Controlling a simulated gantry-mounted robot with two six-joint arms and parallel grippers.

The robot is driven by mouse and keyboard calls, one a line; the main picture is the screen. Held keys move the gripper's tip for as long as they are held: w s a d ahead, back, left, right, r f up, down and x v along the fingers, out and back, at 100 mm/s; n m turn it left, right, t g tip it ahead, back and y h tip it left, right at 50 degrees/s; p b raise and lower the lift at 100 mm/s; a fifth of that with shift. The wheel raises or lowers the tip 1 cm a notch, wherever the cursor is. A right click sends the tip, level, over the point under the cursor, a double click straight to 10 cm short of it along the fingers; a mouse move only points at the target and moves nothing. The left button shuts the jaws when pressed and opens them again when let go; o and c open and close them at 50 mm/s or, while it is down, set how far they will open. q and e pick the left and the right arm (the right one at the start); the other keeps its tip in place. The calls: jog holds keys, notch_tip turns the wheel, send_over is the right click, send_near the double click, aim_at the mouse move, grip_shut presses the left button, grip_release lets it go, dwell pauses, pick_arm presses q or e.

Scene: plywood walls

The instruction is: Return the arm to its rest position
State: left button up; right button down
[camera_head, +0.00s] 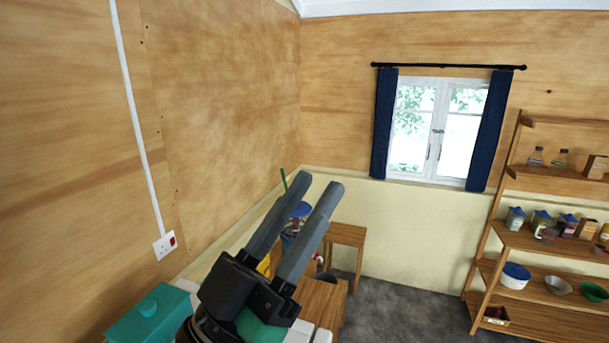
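My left gripper (318,184) shows in the head view at the lower middle, pointing up and away from the camera. Its two long grey fingers stand apart, with a gap between them and nothing held in it. Its black body (235,290) hides part of the furniture below. My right gripper is not in the head view.
A teal box (150,318) sits at the lower left. Behind the fingers are a wooden surface (322,303), partly hidden, and a small wooden table (347,235). A wooden shelf unit (530,240) with jars and bowls stands right. Grey floor (410,305) between is clear.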

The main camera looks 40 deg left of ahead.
pick_arm(q)
notch_tip(320, 180, up, 6)
jog(key=s+d+t+h, duration=0.1)
jog(key=s+d, duration=0.1)
jog(key=shift+s+m+t+h, duration=0.3)
jog(key=shift+s, duration=0.05)
dwell(0.7)
